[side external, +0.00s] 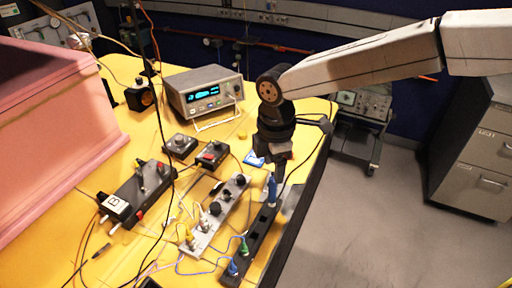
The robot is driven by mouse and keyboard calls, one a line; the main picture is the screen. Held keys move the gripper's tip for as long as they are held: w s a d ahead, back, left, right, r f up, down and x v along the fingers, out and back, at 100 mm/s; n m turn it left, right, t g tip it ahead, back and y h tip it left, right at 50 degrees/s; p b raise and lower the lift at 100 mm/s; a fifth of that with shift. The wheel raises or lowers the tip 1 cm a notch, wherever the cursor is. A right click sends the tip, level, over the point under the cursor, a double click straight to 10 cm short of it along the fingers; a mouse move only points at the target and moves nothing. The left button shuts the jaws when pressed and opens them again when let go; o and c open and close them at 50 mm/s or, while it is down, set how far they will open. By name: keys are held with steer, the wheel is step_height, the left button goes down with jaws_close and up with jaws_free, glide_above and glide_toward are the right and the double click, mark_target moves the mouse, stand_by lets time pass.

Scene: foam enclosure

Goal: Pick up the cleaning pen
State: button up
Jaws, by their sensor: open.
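My gripper (279,158) hangs at the end of my arm, pointing down above the far end of a black rail (262,232). It is open, and its fingers are small and dark in this view. A blue upright piece (272,189) stands on the rail just below the gripper; I cannot tell whether they touch. A thin dark pen-like object (102,251) lies on the yellow table at the lower left, far from the gripper. I cannot tell for sure which of these is the cleaning pen.
A grey rail with knobs (219,214) lies beside the black rail. Black boxes, loose cables and a bench instrument (203,91) crowd the yellow table (60,225). A pink foam block (50,135) stands at the left. The table's right edge drops to open floor (380,220).

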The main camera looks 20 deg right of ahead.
mark_target(272, 201)
steer(key=shift+f, duration=1.35)
steer(key=shift+f, duration=0.1)
steer(key=shift+d+f, duration=0.1)
steer(key=shift+f, duration=2.4)
steer(key=shift+c, duration=0.2)
jaws_close()
